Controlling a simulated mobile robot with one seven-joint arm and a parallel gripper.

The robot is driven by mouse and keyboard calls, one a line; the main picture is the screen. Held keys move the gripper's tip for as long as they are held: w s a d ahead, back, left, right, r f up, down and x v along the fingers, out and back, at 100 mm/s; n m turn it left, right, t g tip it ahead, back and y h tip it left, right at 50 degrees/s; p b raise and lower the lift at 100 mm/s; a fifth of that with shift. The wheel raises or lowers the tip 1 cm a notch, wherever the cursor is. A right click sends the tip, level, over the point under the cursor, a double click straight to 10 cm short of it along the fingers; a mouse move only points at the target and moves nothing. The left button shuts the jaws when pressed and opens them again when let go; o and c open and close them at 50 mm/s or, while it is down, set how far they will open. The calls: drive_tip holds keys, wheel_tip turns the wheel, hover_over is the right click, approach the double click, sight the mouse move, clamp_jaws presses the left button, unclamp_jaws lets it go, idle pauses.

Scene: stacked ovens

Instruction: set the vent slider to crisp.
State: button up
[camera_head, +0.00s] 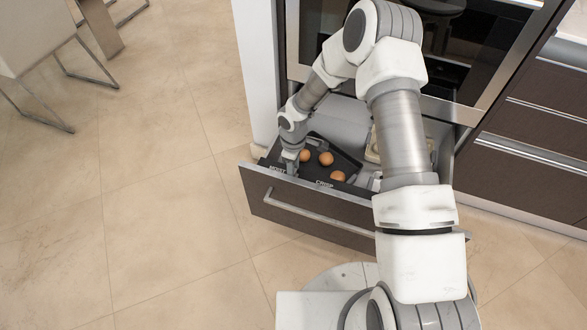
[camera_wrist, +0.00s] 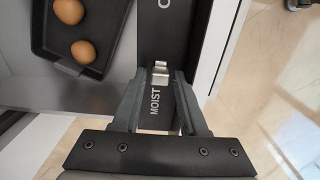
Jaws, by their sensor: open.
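The vent slider (camera_wrist: 161,68) is a small silver metal knob on a dark strip (camera_wrist: 171,32) along the open drawer's edge. It sits just beyond the word MOIST in the wrist view; only a letter C shows at the strip's top edge there. In the head view the CRISP label (camera_head: 324,184) lies to the right of the MOIST label, nearer the drawer's middle. My gripper (camera_wrist: 160,78) is open, pointing down at the strip, with one finger on each side of the slider. I cannot tell whether either finger touches it.
The drawer (camera_head: 306,211) is pulled out below an oven (camera_head: 466,86). A dark tray (camera_head: 348,163) with brown eggs (camera_head: 326,159) lies inside, close to my gripper. A light container (camera_head: 372,152) stands farther right. Open tiled floor (camera_head: 150,200) lies to the left.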

clamp_jaws()
idle(1.4)
